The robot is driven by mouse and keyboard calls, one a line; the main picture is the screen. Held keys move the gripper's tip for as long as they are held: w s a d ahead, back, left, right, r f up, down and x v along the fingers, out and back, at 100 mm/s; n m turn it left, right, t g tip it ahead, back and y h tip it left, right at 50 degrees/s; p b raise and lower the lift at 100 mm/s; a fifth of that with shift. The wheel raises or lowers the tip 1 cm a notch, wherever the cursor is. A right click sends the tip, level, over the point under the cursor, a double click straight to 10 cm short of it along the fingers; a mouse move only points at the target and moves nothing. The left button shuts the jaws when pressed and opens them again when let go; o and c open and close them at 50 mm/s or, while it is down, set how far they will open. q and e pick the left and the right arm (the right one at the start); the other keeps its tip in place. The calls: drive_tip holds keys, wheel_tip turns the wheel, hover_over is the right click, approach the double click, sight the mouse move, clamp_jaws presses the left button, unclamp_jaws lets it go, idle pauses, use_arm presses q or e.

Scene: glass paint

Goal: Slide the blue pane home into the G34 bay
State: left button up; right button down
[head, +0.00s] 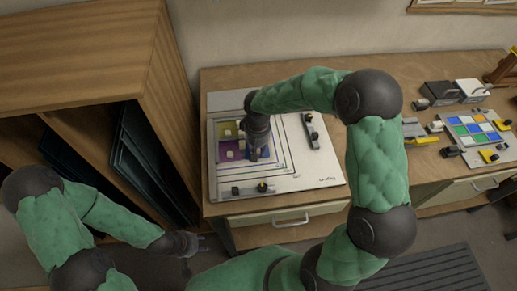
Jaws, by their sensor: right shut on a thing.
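A white board (315,180) with nested outlines lies on the workbench. At its upper left are an olive-yellow pane (222,129) and a purple pane (222,156), each with small pale blocks on it. My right gripper (256,153) reaches down over the right side of these panes. It is shut on what appears to be the blue pane, mostly hidden by the gripper; its seating cannot be told. No G34 label is readable. My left gripper (200,243) is empty and apart from the board, in front of the bench at lower left, with its fingers apart.
Dark clamp-like bars lie on the board's right side (312,130) and front edge (250,189). A tray of coloured squares (475,131) and small boxes (437,93) stand at the right of the bench. A wooden cabinet (90,50) with dark panels stands close on the left.

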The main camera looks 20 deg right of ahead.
drive_tip(key=shift+w+a+r, duration=0.1)
drive_tip(key=shift+w, duration=0.2)
idle(0.8)
drive_tip(key=c, duration=1)
unclamp_jaws()
drive_tip(key=shift+o, duration=0.2)
drive_tip(key=shift+s+r+p, duration=0.1)
drive_tip(key=shift+r+p, duration=2.35)
drive_tip(key=shift+r, duration=1)
